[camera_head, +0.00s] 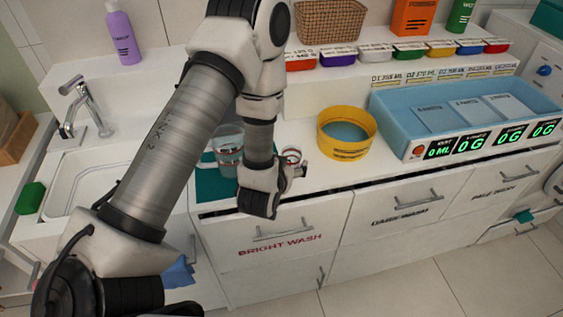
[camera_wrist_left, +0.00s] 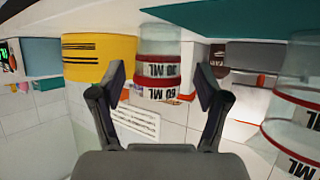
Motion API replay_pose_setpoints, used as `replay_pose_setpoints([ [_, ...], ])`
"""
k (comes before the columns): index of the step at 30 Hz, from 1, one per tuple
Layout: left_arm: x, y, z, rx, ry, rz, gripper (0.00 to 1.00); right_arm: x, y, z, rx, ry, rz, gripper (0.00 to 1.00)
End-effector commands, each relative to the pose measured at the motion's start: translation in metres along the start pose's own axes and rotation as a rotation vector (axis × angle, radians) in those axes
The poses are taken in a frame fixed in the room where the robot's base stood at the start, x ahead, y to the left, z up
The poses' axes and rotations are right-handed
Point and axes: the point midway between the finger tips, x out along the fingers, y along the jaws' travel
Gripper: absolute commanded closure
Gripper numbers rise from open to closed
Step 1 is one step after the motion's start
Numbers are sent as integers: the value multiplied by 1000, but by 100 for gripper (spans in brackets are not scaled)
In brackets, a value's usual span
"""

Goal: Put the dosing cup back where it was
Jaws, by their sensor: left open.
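A small clear dosing cup (camera_wrist_left: 158,62) with red-and-white bands reading 30 ML and 60 ML is between the two open fingers of my left gripper (camera_wrist_left: 160,80) in the left wrist view, which looks upside down. I cannot tell whether the fingers touch it. In the head view the cup (camera_head: 291,155) shows only its reddish rim area, beside my left gripper (camera_head: 298,170) over the counter's front edge. A larger clear measuring cup (camera_head: 228,150) stands on the teal mat (camera_head: 212,187), left of my arm; it also shows in the left wrist view (camera_wrist_left: 297,110). My right gripper is not seen.
A yellow round tub (camera_head: 345,148) stands to the right of the cup. Further right is a blue tray (camera_head: 390,112) with a panel of green readouts. A shelf of coloured small bins (camera_head: 375,52) runs behind. The sink (camera_head: 85,180) is left.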

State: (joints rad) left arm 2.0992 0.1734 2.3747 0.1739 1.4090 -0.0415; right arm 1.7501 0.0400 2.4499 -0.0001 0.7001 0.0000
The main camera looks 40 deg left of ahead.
Motion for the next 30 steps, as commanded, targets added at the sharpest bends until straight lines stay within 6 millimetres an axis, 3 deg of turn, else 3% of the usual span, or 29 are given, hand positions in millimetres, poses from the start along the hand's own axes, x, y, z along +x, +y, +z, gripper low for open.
replay_pose_setpoints([
  [2, -19, 0, 3, 1, -2, 2, 25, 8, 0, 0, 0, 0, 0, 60],
  [3, -33, 0, -1, 3, -3, 2, 25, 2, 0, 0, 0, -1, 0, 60],
  [6, -62, 0, -10, 5, -8, 0, 25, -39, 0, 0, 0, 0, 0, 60],
  [12, -86, 0, -8, 3, -6, 1, 25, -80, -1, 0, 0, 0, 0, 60],
  [19, -98, 0, 6, 3, -34, 2, 25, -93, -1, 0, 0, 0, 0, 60],
  [20, -98, 0, 15, 7, -68, 4, 25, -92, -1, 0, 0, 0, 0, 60],
  [23, -103, 2, 66, 36, -289, 21, 25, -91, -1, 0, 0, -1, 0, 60],
  [27, -143, 4, 156, 125, -733, 81, 25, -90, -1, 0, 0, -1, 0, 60],
  [30, -179, 2, 194, 190, -977, 126, 25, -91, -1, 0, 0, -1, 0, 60],
])
